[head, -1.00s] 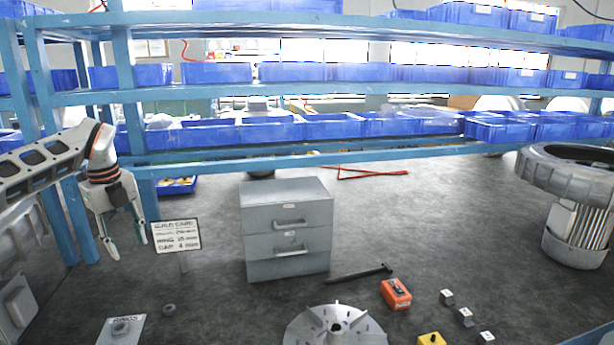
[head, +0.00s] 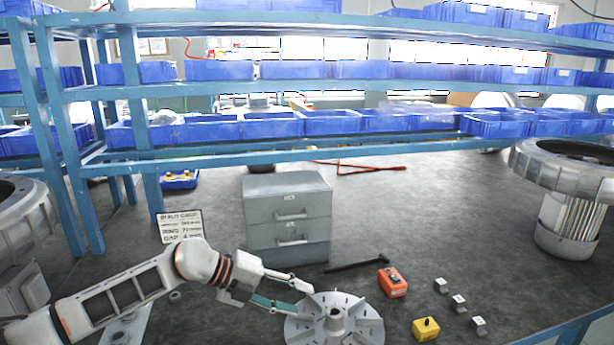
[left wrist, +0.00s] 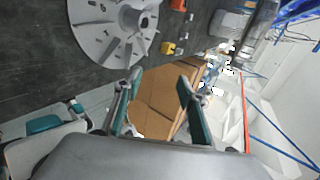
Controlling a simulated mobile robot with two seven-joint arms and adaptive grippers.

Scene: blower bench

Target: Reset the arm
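My left gripper (head: 298,298) is low over the bench, just left of and close to the finned impeller disc (head: 335,322) in the head view. Its two teal-padded fingers are apart with nothing between them. In the left wrist view the left gripper (left wrist: 158,88) is also open and empty, and the impeller disc (left wrist: 112,28) lies at the upper left. A white part with a teal pad (left wrist: 44,124) shows at the lower left there; it looks like my right gripper, but its fingers cannot be read. The right gripper is not in the head view.
A grey drawer cabinet (head: 288,220) stands behind the disc. An orange box (head: 392,282), a yellow block (head: 425,328) and several small metal cubes (head: 458,303) lie to the right. A sign card (head: 181,226) stands behind my left arm. Blue shelving (head: 300,155) spans the back.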

